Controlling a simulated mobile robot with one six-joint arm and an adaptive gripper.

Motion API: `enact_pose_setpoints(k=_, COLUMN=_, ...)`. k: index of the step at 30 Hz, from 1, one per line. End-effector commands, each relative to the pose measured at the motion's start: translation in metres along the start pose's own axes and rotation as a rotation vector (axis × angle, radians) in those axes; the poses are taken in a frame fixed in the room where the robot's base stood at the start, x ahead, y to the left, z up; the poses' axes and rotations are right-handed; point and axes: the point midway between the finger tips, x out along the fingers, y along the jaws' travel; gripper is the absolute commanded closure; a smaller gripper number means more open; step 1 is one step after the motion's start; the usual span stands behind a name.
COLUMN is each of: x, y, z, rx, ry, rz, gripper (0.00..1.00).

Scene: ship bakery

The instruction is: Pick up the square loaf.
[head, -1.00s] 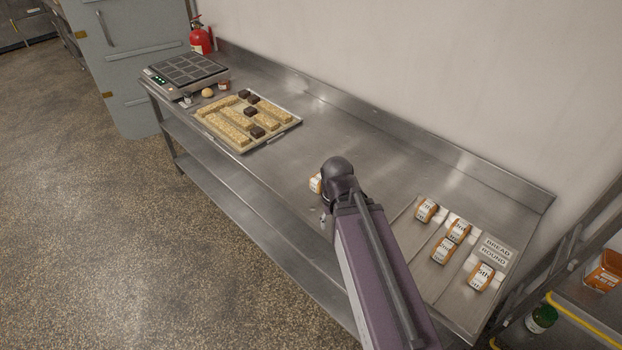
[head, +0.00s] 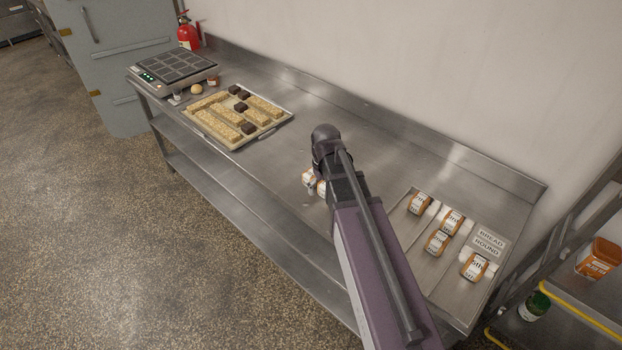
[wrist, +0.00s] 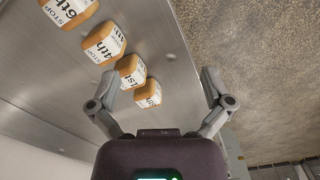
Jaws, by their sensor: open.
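Several small orange-brown loaves with white printed bands stand in a row on the steel counter. In the wrist view they run from a large one (wrist: 68,10) at upper left, through a second loaf (wrist: 104,43) and a third loaf (wrist: 131,72), to the smallest-looking one (wrist: 148,93). I cannot tell which is the square loaf.
More banded loaves (head: 437,243) stand at the counter's right end by a "BREAD ROUND" sign (head: 488,242).

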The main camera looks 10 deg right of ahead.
Motion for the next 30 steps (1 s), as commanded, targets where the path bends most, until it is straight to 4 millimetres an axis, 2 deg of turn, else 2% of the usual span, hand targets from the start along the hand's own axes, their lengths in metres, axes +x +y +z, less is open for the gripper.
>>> enact_pose_setpoints(k=1, x=0.000, y=0.007, z=-0.031, rx=-0.038, ry=0.000, rz=0.000, gripper=0.00)
enact_pose_setpoints(k=3, x=0.000, y=0.014, z=-0.060, rx=-0.101, ry=0.000, rz=0.000, gripper=0.00)
enact_pose_setpoints(k=9, x=0.000, y=0.030, z=-0.131, rx=-0.267, ry=0.000, rz=-0.001, gripper=0.00)
enact_pose_setpoints(k=12, x=0.000, y=0.036, z=-0.157, rx=-0.329, ry=0.000, rz=-0.001, gripper=0.00)
enact_pose_setpoints(k=15, x=0.001, y=0.040, z=-0.173, rx=-0.372, ry=0.000, rz=-0.001, gripper=0.00)
enact_pose_setpoints(k=18, x=0.001, y=0.042, z=-0.180, rx=-0.396, ry=0.000, rz=-0.001, gripper=0.00)
enact_pose_setpoints(k=30, x=0.001, y=0.041, z=-0.181, rx=-0.406, ry=0.001, rz=-0.001, gripper=0.00)
